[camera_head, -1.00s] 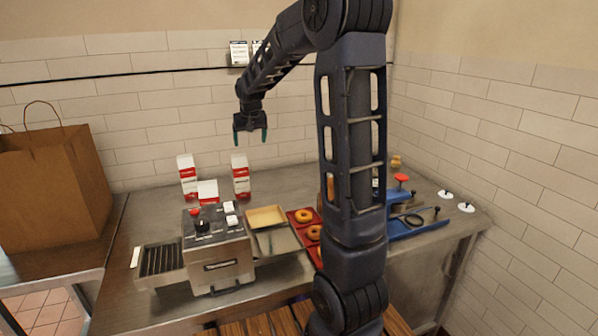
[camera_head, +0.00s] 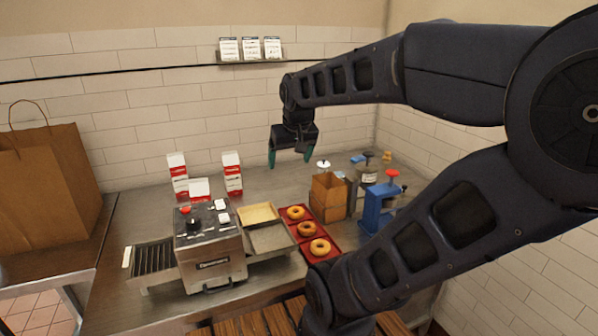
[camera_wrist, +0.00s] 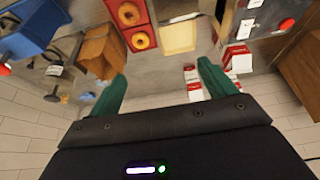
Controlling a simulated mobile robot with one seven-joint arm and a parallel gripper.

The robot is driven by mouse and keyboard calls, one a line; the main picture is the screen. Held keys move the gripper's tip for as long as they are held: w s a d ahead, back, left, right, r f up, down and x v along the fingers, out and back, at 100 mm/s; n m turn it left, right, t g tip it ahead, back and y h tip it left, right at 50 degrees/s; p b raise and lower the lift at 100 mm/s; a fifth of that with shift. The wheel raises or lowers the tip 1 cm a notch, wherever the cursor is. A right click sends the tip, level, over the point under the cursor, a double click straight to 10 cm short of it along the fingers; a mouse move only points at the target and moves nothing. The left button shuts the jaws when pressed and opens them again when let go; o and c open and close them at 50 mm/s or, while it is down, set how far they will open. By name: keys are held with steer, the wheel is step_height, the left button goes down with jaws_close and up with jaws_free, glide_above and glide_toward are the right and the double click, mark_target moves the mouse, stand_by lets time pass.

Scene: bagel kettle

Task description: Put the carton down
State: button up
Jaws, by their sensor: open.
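Red-and-white cartons stand on the steel counter (camera_head: 270,183) behind the machine: a left carton (camera_head: 178,177), a right carton (camera_head: 232,174) and a lower one (camera_head: 199,189) between them. Which one the task means, I cannot tell. Cartons also show in the wrist view, near the right finger (camera_wrist: 237,60). My gripper (camera_head: 290,158) is open and empty, in the air above the back of the counter, right of the cartons. In the wrist view its green fingers (camera_wrist: 162,74) are spread wide with nothing between them.
A steel machine (camera_head: 212,262) stands at front left. A red tray (camera_head: 327,232) with bagels, an open brown box (camera_head: 327,197) and a blue device (camera_head: 375,212) are to the right. A paper bag (camera_head: 45,190) is far left. Bare counter lies between cartons and box.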

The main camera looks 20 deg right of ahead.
steer(key=s, duration=0.1)
steer(key=s+f, duration=0.1)
steer(key=s, duration=0.1)
steer(key=s+f, duration=0.1)
steer(key=s, duration=0.1)
steer(key=shift+s+d, duration=0.1)
steer(key=shift+d, duration=0.1)
steer(key=shift+o, duration=0.5)
steer(key=shift+r, duration=0.15)
stand_by(1.2)
